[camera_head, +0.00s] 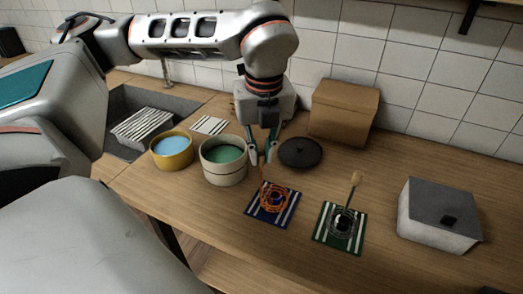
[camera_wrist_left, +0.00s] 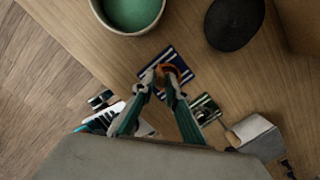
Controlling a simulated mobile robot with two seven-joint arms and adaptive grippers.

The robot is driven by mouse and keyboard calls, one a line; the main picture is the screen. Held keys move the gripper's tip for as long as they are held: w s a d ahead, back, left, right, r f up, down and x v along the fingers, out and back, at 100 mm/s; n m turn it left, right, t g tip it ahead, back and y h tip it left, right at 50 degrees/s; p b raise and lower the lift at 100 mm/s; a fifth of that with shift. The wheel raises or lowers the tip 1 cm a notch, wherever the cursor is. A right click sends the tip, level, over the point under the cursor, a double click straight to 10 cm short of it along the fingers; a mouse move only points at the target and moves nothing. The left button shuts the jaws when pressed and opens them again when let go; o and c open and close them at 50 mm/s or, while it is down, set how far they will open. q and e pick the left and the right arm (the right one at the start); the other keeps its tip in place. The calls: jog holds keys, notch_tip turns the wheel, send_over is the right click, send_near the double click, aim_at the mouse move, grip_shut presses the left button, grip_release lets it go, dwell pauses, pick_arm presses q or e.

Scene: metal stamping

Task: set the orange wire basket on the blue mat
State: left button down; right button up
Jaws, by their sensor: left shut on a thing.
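The orange wire basket (camera_head: 273,199) is over the blue striped mat (camera_head: 283,216), with its handle rising toward my left gripper (camera_head: 262,158). The gripper points down and is shut on the basket's handle. In the left wrist view the orange of the basket (camera_wrist_left: 174,69) shows between and past the fingertips (camera_wrist_left: 161,77), with the blue mat (camera_wrist_left: 183,68) behind it. The basket appears level and within the mat's outline; I cannot tell whether its bottom touches the mat. My right gripper is not in view.
A dark wire basket (camera_head: 342,222) stands on a green striped mat (camera_head: 325,236) to the right. A cream pot of green liquid (camera_head: 223,173), a yellow bowl (camera_head: 172,163) and a black lid (camera_head: 301,152) are nearby. A cardboard box (camera_head: 343,113) and grey box (camera_head: 438,224) stand further off.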

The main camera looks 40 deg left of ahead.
pick_arm(q)
jog(key=shift+f, duration=0.3)
jog(key=c, duration=1.9)
grip_release()
jog(key=shift+r, duration=0.1)
jog(key=r, duration=0.8)
jog(key=s+d+r, duration=0.1)
jog(key=r, duration=0.3)
jog(key=shift+d, duration=0.1)
jog(key=shift+f, duration=0.1)
